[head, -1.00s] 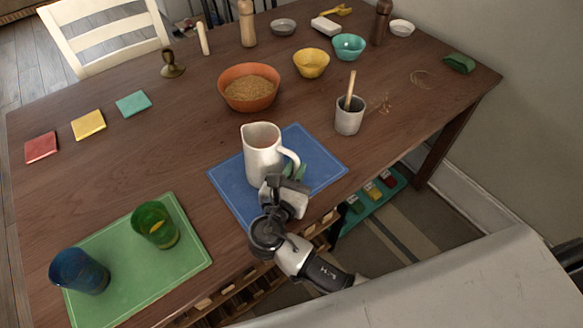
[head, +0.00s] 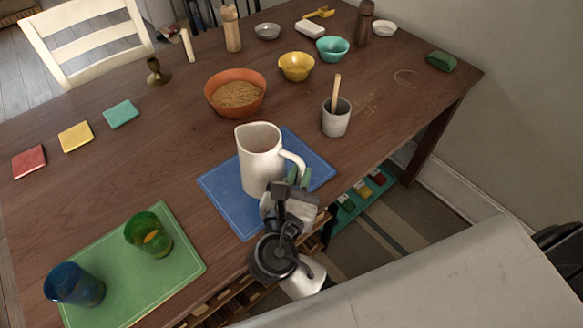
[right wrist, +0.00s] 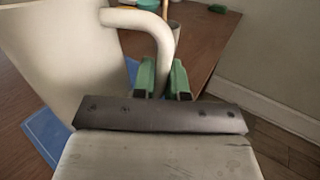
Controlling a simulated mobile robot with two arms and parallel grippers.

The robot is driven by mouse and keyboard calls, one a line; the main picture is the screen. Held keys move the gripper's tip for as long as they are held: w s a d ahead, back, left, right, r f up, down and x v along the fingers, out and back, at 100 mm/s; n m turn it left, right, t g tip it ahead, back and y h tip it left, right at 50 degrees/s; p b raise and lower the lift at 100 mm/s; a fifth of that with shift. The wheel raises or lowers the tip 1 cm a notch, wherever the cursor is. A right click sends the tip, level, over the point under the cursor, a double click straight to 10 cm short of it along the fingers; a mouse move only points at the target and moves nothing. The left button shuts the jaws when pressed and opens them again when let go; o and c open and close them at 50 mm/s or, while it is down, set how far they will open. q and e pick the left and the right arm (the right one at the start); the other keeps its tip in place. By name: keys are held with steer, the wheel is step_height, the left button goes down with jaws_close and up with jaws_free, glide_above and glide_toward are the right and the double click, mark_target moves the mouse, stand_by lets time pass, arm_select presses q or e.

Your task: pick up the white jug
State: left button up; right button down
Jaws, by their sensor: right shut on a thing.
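The white jug (head: 260,160) is upright over the blue mat (head: 226,208) near the table's front edge, its handle towards the right. It appears slightly raised above the mat, though its base is partly hidden by my arm. My right gripper (head: 291,180) is shut on the jug's handle. In the right wrist view, the green fingertips (right wrist: 162,80) are on either side of the lower handle, and the jug's body (right wrist: 60,50) fills the upper left. My left gripper is not in view.
A green mat (head: 120,290) at front left holds a blue glass (head: 75,285) and a green glass (head: 149,235). Behind the jug stand an orange bowl (head: 235,92) and a grey cup (head: 336,120) with a wooden stick.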

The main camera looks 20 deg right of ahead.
steer(key=s+r, duration=0.3)
steer(key=s, duration=0.2)
steer(key=shift+d, duration=0.4)
steer(key=shift+s+r, duration=0.1)
stand_by(1.4)
